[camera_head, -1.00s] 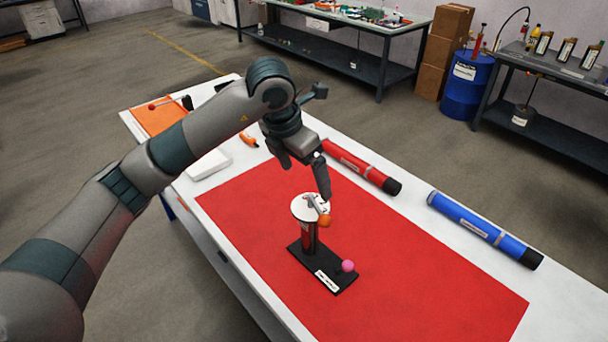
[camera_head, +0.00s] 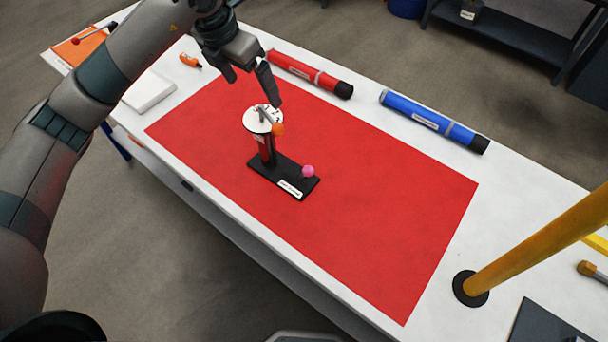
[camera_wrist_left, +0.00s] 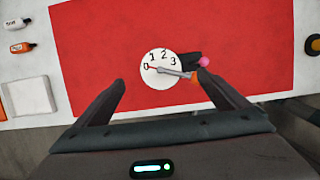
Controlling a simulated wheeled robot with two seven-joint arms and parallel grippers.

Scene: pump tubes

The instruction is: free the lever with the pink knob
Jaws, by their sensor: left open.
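A small pump stand has a black base (camera_head: 265,176), a red upright tube (camera_head: 265,150) and a white dial (camera_head: 257,121) on top. The pink knob (camera_head: 308,171) is low at the right end of the base; its lever is not clearly visible. An orange knob (camera_head: 278,129) ends a grey lever at the dial. My left gripper (camera_head: 254,90) is open and empty, above and behind the dial. My right gripper is out of view.
The stand is on a red mat (camera_head: 380,200) on a white table. A red tube (camera_head: 305,72) and a blue tube (camera_head: 432,121) lie behind it. A yellow post (camera_head: 540,235) rises at the right. The mat right of the stand is clear.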

